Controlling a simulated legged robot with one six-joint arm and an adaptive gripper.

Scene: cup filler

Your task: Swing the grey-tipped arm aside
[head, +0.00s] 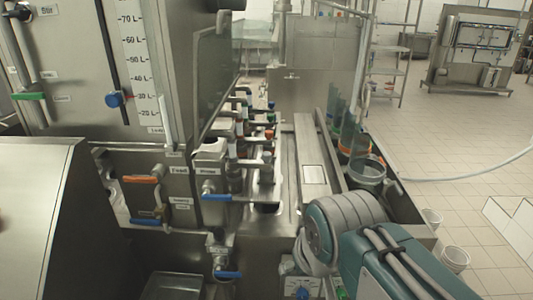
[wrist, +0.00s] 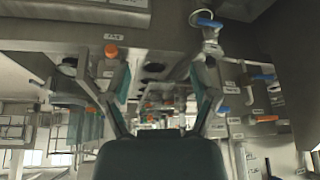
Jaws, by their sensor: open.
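In the head view, a row of short metal arms with coloured tips runs along the filler between the steel cabinet and the long steel rail. The nearest arm ends in a plain grey tip (head: 267,157), with a red-tipped arm (head: 269,134) and a green-tipped arm (head: 270,118) behind it. My gripper (wrist: 163,105) shows in the wrist view with its two fingers spread and nothing between them. Small coloured parts show beyond the fingers; I cannot pick out the grey tip there. My gripper does not show in the head view.
A blue-handled valve (head: 217,196) juts out at the cabinet's lower front, and another blue handle (head: 229,274) sits below it. A metal pot (head: 367,172) and clear cylinders (head: 351,130) stand in the trough at right. Tiled floor (head: 440,130) lies open beyond.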

